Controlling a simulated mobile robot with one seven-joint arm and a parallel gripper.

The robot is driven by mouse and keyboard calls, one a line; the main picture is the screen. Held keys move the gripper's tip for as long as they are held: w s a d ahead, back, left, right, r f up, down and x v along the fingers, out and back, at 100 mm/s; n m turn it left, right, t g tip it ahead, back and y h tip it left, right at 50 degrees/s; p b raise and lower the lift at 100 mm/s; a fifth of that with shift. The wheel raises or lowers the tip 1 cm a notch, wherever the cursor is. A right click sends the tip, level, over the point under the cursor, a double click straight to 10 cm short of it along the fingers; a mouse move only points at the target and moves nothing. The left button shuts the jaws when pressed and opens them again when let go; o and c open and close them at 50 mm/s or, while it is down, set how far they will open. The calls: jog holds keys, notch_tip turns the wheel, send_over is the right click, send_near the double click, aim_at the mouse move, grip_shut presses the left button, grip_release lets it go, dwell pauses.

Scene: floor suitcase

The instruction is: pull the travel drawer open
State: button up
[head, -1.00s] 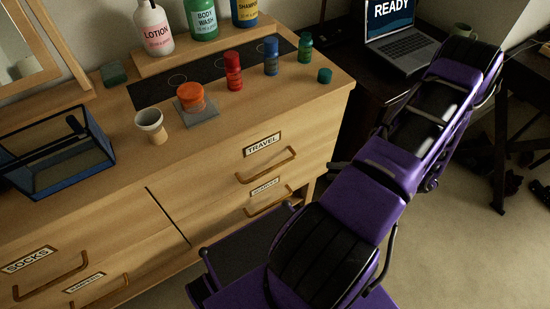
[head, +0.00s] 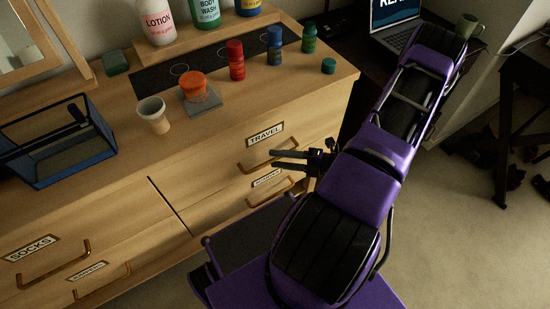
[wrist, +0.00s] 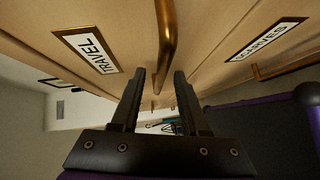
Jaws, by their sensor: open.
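The travel drawer, with its TRAVEL label (head: 265,134), is at the upper right of the wooden dresser, and its front looks flush and shut. Its brass handle (head: 247,170) is partly hidden behind my gripper (head: 272,159). My gripper is open and empty, its two dark fingers pointing at the handle. In the wrist view, the brass handle (wrist: 166,38) runs down toward the gap between the fingertips (wrist: 160,73). The TRAVEL label (wrist: 88,50) is to the left of it. I cannot tell whether the fingers touch the handle.
The scarves drawer (head: 267,178) with its own handle is just below. Carpet (head: 440,240) is open to the right.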

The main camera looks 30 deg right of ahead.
jog(key=shift+x, duration=0.8)
grip_shut()
dwell(0.9)
